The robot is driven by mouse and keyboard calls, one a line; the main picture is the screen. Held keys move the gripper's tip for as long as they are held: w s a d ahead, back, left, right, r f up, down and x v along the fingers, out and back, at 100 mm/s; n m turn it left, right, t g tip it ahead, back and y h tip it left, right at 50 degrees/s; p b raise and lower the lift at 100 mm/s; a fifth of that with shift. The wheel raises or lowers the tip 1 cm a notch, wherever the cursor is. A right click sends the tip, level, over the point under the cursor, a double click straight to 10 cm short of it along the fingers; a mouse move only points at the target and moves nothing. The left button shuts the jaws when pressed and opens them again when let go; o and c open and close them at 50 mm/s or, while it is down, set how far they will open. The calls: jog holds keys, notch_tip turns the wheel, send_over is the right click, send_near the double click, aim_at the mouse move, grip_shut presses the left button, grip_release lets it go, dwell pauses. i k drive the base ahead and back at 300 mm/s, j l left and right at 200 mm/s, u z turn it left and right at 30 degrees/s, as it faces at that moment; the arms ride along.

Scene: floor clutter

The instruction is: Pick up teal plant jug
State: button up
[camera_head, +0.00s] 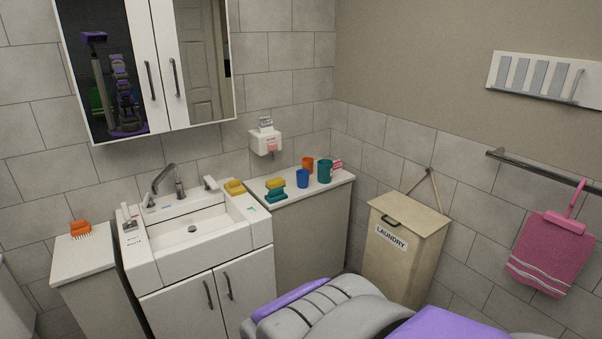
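A teal jug-like container (324,171) stands upright on the white counter right of the sink, near the back corner. It is small in the picture, and I cannot make out a handle or spout. An orange cup (307,164) stands close to its left and a blue cup (302,179) stands in front of that. A small pink item (337,165) is just right of the teal container. My gripper is not directly in view; grey and purple parts of my own body fill the bottom edge.
The counter (322,188) also holds yellow and teal sponges (276,194). A wall dispenser (266,142) hangs above it. The sink (190,232) is to the left. A laundry box (404,247) stands right of the counter, and a pink towel (546,250) hangs at far right.

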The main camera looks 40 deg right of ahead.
aim_at(325, 167)
jog(key=i+l+z, duration=0.15)
jog(key=i+l, duration=0.2)
jog(key=l, duration=0.35)
jog(key=i+l+z, duration=0.15)
jog(key=i+l, duration=0.25)
jog(key=l, duration=0.3)
jog(key=i+l+z, duration=0.15)
jog(key=i+l, duration=0.3)
jog(key=l, duration=0.15)
jog(key=i+l+z, duration=0.15)
jog(key=i+l, duration=0.3)
jog(key=l, duration=0.15)
